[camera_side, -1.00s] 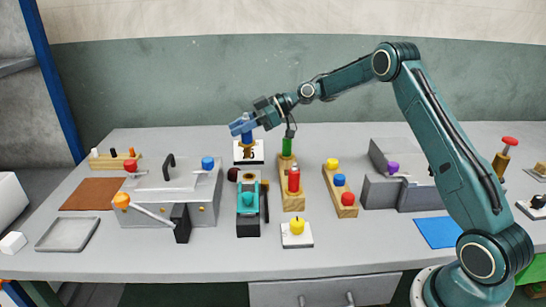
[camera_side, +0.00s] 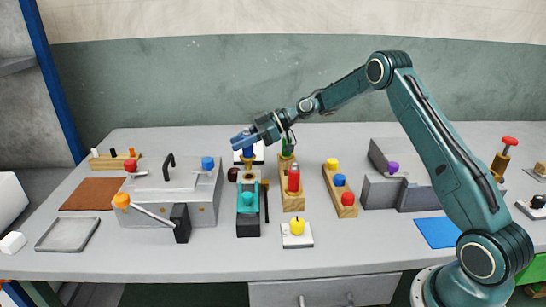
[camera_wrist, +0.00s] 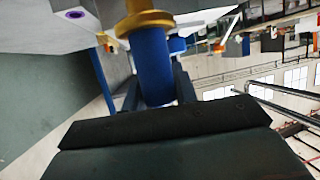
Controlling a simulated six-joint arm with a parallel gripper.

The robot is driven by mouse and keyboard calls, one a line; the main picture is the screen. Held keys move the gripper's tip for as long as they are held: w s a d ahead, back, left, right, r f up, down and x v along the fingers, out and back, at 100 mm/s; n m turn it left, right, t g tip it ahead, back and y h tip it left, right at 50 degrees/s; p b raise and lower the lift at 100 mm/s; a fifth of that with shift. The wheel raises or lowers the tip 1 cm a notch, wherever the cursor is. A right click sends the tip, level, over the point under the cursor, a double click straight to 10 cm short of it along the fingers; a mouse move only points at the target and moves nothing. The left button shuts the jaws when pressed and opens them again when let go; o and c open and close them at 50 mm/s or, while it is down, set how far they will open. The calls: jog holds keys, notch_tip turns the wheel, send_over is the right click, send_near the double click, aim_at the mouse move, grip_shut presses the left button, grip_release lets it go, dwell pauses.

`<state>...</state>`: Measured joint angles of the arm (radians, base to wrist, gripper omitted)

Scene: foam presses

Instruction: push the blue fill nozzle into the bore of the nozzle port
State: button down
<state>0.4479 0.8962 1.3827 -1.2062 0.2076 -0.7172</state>
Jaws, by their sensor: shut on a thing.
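The blue fill nozzle (camera_wrist: 152,65) is a blue cylinder with a brass collar, held between the fingers of my gripper (camera_wrist: 158,93). In the side view, my gripper (camera_side: 243,139) is shut on it, and the nozzle (camera_side: 248,152) hangs about upright with its brass end down. It appears just behind and above the teal fixture (camera_side: 248,201) on a black base. Its lower tip is hard to make out against that fixture and the white plate (camera_side: 258,153) behind.
A grey box (camera_side: 201,199) with an orange-knobbed lever stands to the left. A wooden block with a red bottle (camera_side: 294,180) stands close on the right. A yellow knob on a white plate (camera_side: 297,241) is in front.

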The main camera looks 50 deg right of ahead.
jog(key=shift+f, duration=0.6)
jog(key=shift+f, duration=2.6)
dwell(1.6)
jog(key=c, duration=1)
grip_release()
jog(key=v, duration=1.4)
jog(key=shift+a, duration=0.1)
